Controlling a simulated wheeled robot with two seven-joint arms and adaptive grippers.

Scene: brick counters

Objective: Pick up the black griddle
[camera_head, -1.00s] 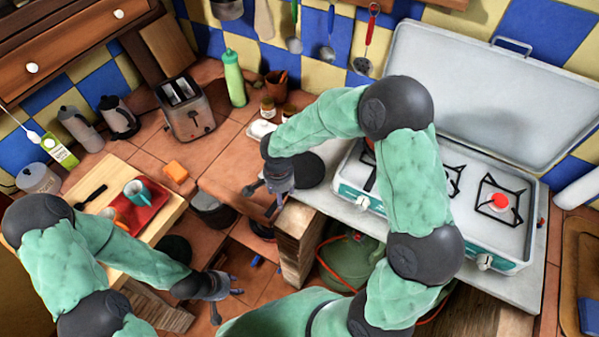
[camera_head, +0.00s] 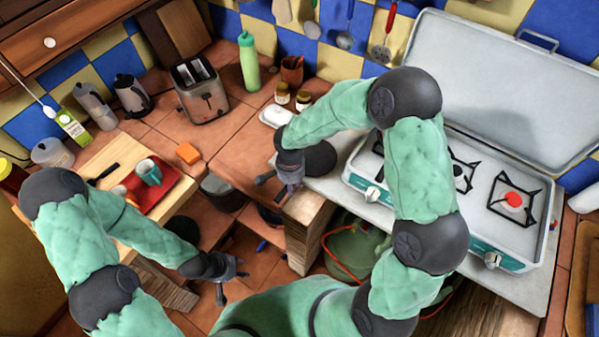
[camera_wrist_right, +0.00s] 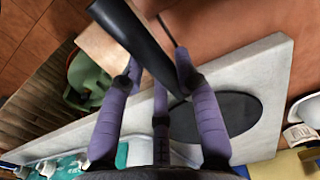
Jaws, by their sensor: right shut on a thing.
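The black griddle (camera_head: 318,159) is a flat round plate lying on the pale counter left of the stove, partly covered by my right arm in the head view. In the right wrist view its dark disc (camera_wrist_right: 235,112) lies on the counter slab, and a long black handle runs up past the fingertips. My right gripper (camera_head: 284,186) is at the counter's edge beside the disc; in the wrist view its purple fingers (camera_wrist_right: 160,66) are shut around the handle. My left gripper (camera_head: 230,280) is open and empty, low over the floor area, away from the griddle.
The stove (camera_head: 470,230) with its raised lid stands right of the griddle. A toaster (camera_head: 201,92), green bottle (camera_head: 249,62), small jars and a white dish (camera_head: 276,116) stand behind. A wooden table with a red tray (camera_head: 170,195) is at left. A green gas bottle (camera_head: 352,255) sits below.

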